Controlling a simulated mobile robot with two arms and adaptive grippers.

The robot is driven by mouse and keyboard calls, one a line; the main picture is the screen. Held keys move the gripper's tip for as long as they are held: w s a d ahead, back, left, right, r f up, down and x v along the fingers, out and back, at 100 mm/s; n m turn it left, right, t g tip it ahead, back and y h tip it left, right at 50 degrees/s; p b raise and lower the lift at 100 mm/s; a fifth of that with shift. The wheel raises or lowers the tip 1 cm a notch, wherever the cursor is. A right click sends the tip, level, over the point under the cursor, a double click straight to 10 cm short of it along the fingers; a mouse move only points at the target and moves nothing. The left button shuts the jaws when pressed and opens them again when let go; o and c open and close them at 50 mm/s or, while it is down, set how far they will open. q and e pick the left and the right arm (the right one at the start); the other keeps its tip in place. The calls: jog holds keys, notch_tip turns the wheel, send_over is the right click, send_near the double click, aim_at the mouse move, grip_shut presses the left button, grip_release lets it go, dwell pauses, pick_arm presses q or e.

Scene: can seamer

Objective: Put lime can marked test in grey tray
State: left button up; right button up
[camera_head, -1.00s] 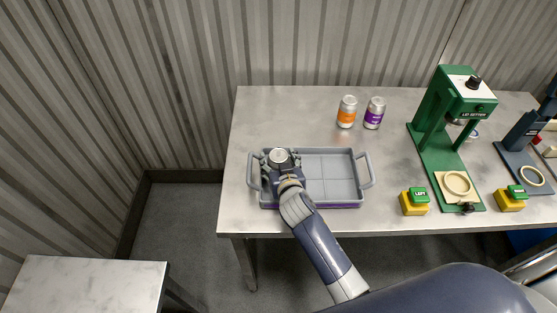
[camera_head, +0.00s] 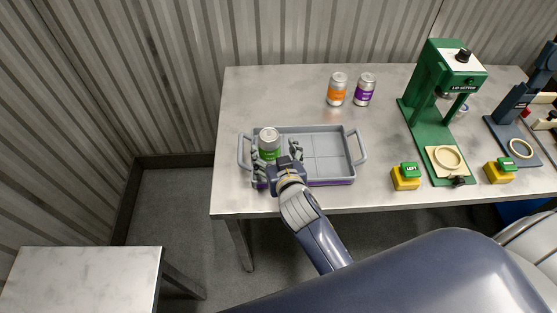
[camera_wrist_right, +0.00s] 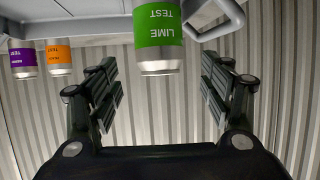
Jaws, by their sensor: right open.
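The lime can (camera_head: 269,145), green with a silver top, stands upright in the left part of the grey tray (camera_head: 335,133). In the right wrist view the can (camera_wrist_right: 158,38) shows upside down with the words LIME and TEST, between and beyond the fingers. My right gripper (camera_head: 279,160) is open just in front of the can; the wrist view shows its two fingers (camera_wrist_right: 160,90) spread wide with a gap to the can on each side. My left gripper is not in view.
An orange can (camera_head: 337,90) and a purple can (camera_head: 364,90) stand behind the tray. The green lid setter (camera_head: 427,125), yellow button boxes (camera_head: 405,178) and a blue machine (camera_head: 515,130) are to the right.

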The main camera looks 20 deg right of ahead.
jog(key=v, duration=0.4)
jog(key=shift+s+r, duration=0.1)
jog(key=shift+s, duration=0.05)
jog(key=shift+d, duration=0.1)
dwell(0.3)
